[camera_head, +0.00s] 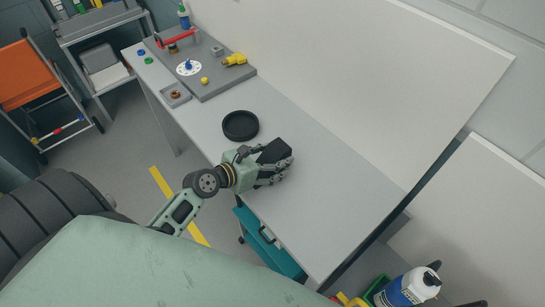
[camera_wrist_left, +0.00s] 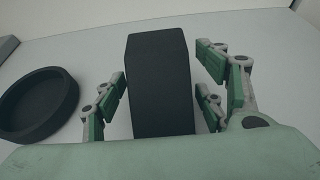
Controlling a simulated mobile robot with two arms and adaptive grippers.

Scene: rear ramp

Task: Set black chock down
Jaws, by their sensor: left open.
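The black chock (camera_head: 274,150) is at my left gripper (camera_head: 272,168), over the grey worktop near its front edge. In the left wrist view the chock (camera_wrist_left: 160,85) is a dark block between the finger pads of my left gripper (camera_wrist_left: 165,88). The fingers are spread, with a narrow gap on the left side and a wider one on the right. The chock appears to rest on the worktop; its underside is hidden. My right gripper is not in view.
A round black dish (camera_head: 240,126) stands on the worktop (camera_head: 330,200) just beyond the chock, and left of it in the wrist view (camera_wrist_left: 40,103). A grey board (camera_head: 215,80) with small parts lies farther back. The worktop to the right is clear.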

